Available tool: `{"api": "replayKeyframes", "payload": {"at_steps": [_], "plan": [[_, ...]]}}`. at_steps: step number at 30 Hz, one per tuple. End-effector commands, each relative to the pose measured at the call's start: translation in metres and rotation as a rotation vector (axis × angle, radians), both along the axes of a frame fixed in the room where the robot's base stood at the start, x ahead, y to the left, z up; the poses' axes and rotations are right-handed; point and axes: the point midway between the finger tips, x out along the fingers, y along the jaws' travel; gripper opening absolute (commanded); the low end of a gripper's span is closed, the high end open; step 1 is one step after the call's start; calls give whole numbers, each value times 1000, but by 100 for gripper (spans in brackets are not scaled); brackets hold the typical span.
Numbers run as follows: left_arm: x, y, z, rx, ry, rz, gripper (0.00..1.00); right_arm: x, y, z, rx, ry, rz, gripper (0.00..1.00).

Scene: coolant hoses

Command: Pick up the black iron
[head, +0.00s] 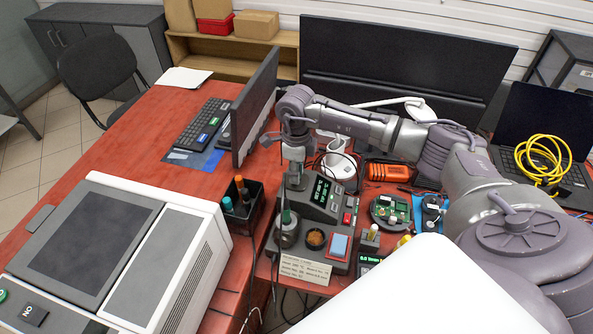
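My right arm reaches in from the right, and its gripper (294,180) points down over the left side of a grey soldering station (326,211). The fingers are small and seen edge-on, so I cannot tell whether they are open or shut. Just below them a round holder (287,236) stands on the station, with a slim upright handle with a green part (286,216) in it. I cannot tell whether this is the black iron, or whether the gripper touches it. My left gripper is not in view.
A black box (240,222) with teal- and orange-topped handles stands left of the station. A monitor (256,108), keyboard (204,122) and large grey-white machine (130,262) are farther left. An orange case (388,172), green circuit board (390,210) and yellow cable (541,160) are right.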

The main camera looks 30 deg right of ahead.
Motion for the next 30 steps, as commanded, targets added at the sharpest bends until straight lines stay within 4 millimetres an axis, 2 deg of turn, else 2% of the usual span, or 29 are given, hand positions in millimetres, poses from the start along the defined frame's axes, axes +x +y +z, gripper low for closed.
{"api": "replayKeyframes", "payload": {"at_steps": [1,3,14,30], "plan": [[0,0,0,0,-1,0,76,0,0,-1,-1,1,0,9],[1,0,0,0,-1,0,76,0,0,-1,-1,1,0,0],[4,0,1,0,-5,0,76,0,-1,0,-1,2,-1,0],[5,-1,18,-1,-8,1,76,2,-14,35,-1,0,-9,0]]}}
